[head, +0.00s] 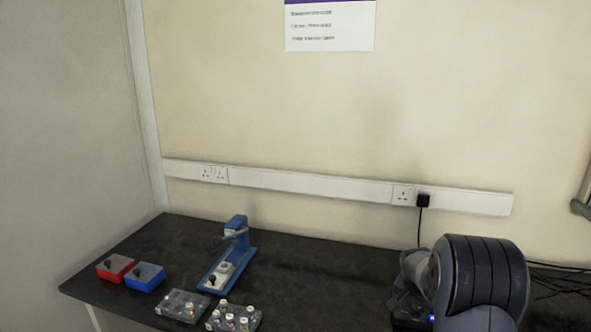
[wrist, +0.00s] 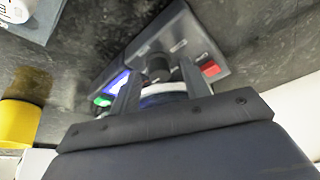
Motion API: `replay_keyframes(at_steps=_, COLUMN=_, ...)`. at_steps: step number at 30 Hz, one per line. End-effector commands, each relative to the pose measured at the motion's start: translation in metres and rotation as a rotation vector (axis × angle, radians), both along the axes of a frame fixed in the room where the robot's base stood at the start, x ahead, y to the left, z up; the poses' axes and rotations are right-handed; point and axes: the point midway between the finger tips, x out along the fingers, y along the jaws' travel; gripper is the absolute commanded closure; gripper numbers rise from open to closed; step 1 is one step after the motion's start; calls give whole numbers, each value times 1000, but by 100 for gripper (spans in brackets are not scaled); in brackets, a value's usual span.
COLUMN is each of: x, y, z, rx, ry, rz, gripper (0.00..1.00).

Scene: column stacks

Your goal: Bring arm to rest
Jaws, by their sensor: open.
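My gripper (wrist: 160,82) shows in the wrist view with its two dark fingers apart. It is open. Past the fingers is a dark grey device (wrist: 185,42) with a black knob, a red switch, a green button and a lit blue-white panel. A pale round rim shows low between the fingers; I cannot tell what it belongs to or whether the fingers touch it. In the head view my arm (head: 480,280) is folded at the right end of the bench, and my gripper is hidden there.
The dark bench (head: 300,270) is clear in the middle. On its left are a red box (head: 115,267), a blue box (head: 145,277), a blue stand (head: 235,250) and two racks of vials (head: 183,305). A yellow cylinder (wrist: 20,122) is at left in the wrist view.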

Motion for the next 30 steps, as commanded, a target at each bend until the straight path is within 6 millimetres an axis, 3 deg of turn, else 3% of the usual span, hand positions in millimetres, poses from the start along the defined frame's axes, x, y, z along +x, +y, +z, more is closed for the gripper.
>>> replay_keyframes(at_steps=11, x=-1, y=-2, z=3, rx=1, ry=1, rz=212, gripper=56)
replay_keyframes(at_steps=21, x=-12, y=6, z=33, rx=-1, ry=-2, rz=213, gripper=56)
replay_keyframes(at_steps=30, x=-14, y=7, z=36, rx=0, ry=0, rz=212, gripper=56)
